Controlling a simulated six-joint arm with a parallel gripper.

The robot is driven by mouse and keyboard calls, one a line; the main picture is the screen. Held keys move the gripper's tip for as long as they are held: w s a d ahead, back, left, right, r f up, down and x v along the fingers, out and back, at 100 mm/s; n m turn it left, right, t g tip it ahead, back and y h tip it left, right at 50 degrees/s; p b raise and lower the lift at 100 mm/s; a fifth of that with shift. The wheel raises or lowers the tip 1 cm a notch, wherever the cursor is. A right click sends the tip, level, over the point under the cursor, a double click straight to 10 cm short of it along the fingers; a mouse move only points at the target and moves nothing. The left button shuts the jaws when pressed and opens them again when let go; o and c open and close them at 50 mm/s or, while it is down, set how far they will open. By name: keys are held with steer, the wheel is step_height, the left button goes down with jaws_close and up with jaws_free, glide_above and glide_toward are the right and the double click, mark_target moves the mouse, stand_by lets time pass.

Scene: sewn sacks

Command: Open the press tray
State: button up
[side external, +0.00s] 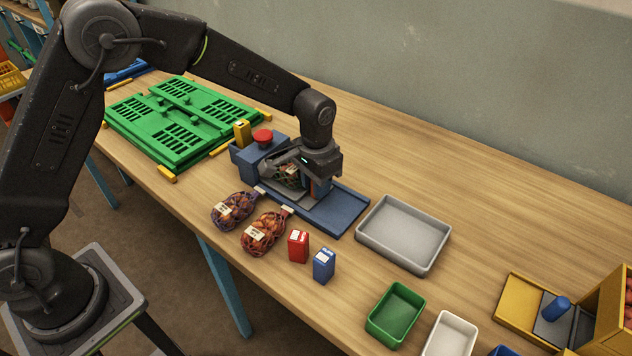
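The press is a blue machine (262,152) with a red domed button (262,136) on top, standing mid-table. A long blue base (340,212) runs from it toward the lower right. A grey tray-like part (296,208) lies on this base, close to the press body. A netted sack (286,175) shows between the press body and my gripper, partly covered. My gripper (312,188) points down over the base, right of the press body. Its fingers are small and partly hidden here, so I cannot tell whether they are open or touching the tray.
Two netted sacks (264,232) lie in front of the press. A red box (298,246) and a blue box (324,265) stand beside them. A grey tray (403,234) sits right of the base. A green rack (182,120) lies behind left. The table's back right is clear.

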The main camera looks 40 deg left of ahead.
jaws_close()
steer(key=d, duration=0.6)
steer(key=shift+d, duration=0.15)
steer(key=shift+o, duration=1.1)
jaws_free()
steer(key=shift+r, duration=0.1)
step_height(320, 180, up, 14)
